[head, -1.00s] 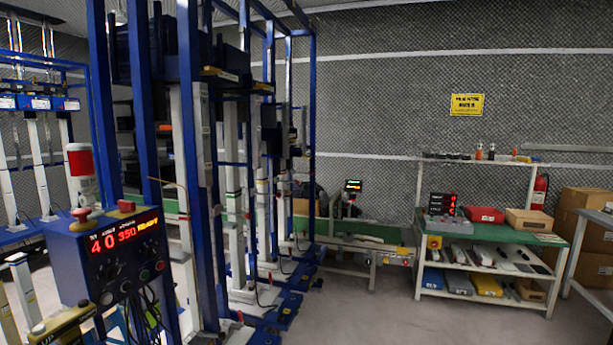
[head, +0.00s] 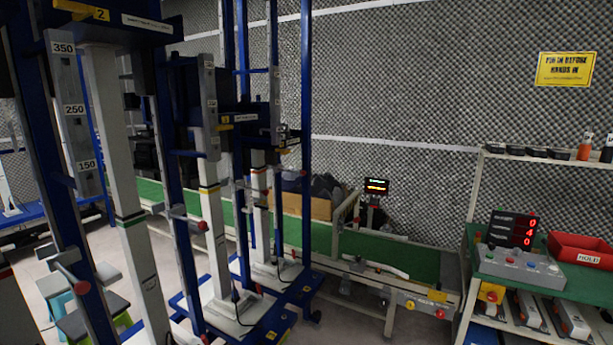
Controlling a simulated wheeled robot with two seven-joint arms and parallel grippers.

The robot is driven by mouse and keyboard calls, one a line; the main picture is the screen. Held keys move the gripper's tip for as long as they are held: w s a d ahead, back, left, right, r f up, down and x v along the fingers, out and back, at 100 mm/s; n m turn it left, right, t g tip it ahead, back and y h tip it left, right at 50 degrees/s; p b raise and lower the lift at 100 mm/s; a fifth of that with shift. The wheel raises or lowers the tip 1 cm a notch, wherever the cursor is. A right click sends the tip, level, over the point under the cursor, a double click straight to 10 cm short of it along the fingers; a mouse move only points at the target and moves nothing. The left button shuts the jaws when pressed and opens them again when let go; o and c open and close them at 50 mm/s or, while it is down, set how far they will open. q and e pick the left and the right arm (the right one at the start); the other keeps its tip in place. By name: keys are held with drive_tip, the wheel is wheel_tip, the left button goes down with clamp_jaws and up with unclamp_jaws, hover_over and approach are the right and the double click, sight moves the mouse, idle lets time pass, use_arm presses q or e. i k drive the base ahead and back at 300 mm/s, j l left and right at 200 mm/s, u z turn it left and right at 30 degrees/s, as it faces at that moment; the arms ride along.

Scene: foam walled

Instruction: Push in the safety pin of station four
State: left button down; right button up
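Blue-framed stations with pale columns stand in a row from the near left toward the back. The nearest (head: 128,190) has a yellow plate reading 2 (head: 100,14). The one behind it (head: 213,215) has a yellow plate (head: 240,118) too small to read surely. A farther one (head: 260,205) stands beyond; I cannot tell which is station four. A red-knobbed pin (head: 80,286) sticks out of the near station's upright. Another red knob (head: 203,226) shows on the second station. Farther pins are too small to judge. Neither of my grippers shows.
A green-topped conveyor (head: 350,245) runs behind the stations, with a small display (head: 376,186) above it. A bench at right holds a control box (head: 520,262) and a red bin (head: 583,250). Stools (head: 95,320) stand at lower left. Grey floor is open at the lower middle.

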sight(304, 172)
drive_tip(key=i+l, duration=1)
drive_tip(key=i, duration=0.15)
